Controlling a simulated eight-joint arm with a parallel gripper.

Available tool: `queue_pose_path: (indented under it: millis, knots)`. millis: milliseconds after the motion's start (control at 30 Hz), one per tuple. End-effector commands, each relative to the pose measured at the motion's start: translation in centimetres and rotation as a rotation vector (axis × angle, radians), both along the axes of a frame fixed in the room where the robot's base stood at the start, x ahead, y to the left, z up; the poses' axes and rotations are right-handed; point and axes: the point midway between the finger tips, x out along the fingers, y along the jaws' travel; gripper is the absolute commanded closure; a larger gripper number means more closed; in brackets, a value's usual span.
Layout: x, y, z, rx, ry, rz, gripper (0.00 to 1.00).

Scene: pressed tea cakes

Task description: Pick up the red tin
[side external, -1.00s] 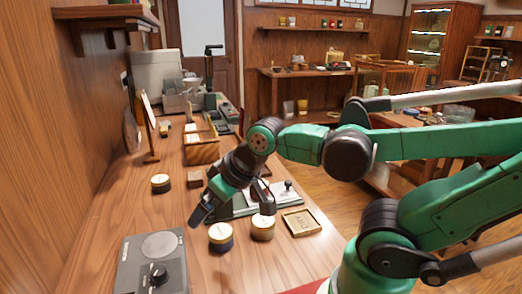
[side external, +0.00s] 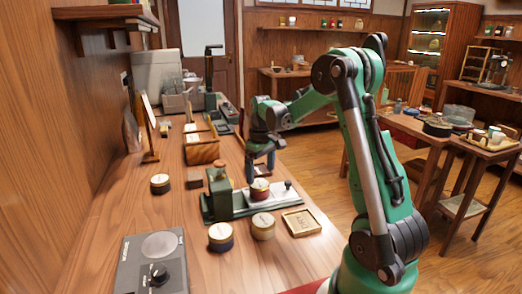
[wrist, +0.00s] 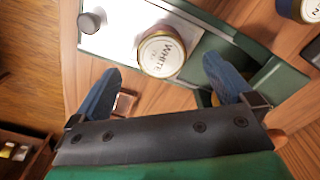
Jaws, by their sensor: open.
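The red tin (side external: 260,190) stands upright on the pale plate of a green press (side external: 232,207), on the wooden counter. My gripper (side external: 262,164) is just above and behind the tin in the side view, pointing down. In the wrist view my gripper (wrist: 160,67) is open and empty, with one blue finger on each side of the tin and gaps to both. I cannot tell the exact height between fingertips and lid.
A dark blue tin (side external: 220,238), an olive tin (side external: 263,227) and a wooden DRY tray (side external: 301,222) stand in front of the press. A black tin (side external: 160,184) is to the left. The press's green upright (side external: 219,185) rises left of the red tin. A scale (side external: 152,262) lies in front.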

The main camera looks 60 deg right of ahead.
Motion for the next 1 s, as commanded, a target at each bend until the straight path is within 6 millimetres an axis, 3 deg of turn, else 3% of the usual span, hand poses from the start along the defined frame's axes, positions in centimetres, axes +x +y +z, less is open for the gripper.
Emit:
queue_pose_path:
  millis: [300,667,933,1000]
  knots:
    - [0.0,0.1,-4.1,-0.001,-0.003,0.001,0.0]
    - [0.0,0.1,-4.9,-0.001,-0.003,0.001,0.0]
    - [0.0,0.1,-4.9,-0.001,-0.003,0.001,0.77]
    - [0.0,0.1,-4.9,-0.001,-0.003,0.001,0.82]
